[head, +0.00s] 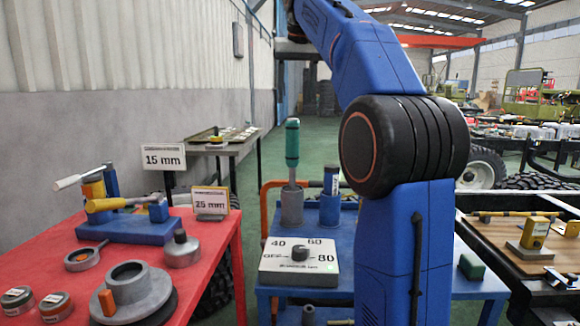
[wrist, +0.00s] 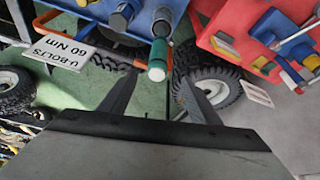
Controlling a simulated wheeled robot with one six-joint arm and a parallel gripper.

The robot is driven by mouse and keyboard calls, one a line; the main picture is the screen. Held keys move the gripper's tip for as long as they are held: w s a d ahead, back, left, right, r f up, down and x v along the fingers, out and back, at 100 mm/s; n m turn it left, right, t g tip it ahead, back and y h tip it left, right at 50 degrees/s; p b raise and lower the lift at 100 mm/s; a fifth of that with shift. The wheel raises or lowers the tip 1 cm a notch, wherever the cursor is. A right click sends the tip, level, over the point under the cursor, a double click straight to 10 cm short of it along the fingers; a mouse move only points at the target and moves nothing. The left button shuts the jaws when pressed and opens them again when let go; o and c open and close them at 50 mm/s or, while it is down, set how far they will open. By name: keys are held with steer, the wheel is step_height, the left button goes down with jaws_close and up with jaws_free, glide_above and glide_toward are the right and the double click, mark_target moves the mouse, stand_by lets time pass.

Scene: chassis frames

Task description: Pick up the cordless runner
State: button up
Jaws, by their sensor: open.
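An upright teal tool with a pale cap (head: 292,145), which looks like the cordless runner, stands in a grey round holder (head: 292,206) on the blue cart (head: 262,302). In the wrist view, the teal tool (wrist: 159,55) points its pale round end toward the camera. My gripper (wrist: 160,78) is open, its two dark fingers spread on either side of that end in the picture. I cannot tell how far apart in depth they are, and I see no contact. My gripper does not show in the head view; my blue arm fills the right of centre.
A red table (head: 215,245) with a torque fixture, rings and signs stands left. A tray with tools (head: 503,240) lies right.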

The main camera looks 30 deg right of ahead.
mark_target(292, 136)
steer(key=x, duration=1.5)
steer(key=shift+s+d, duration=0.1)
steer(key=shift+d, duration=0.1)
steer(key=shift+r, duration=0.1)
jaws_close()
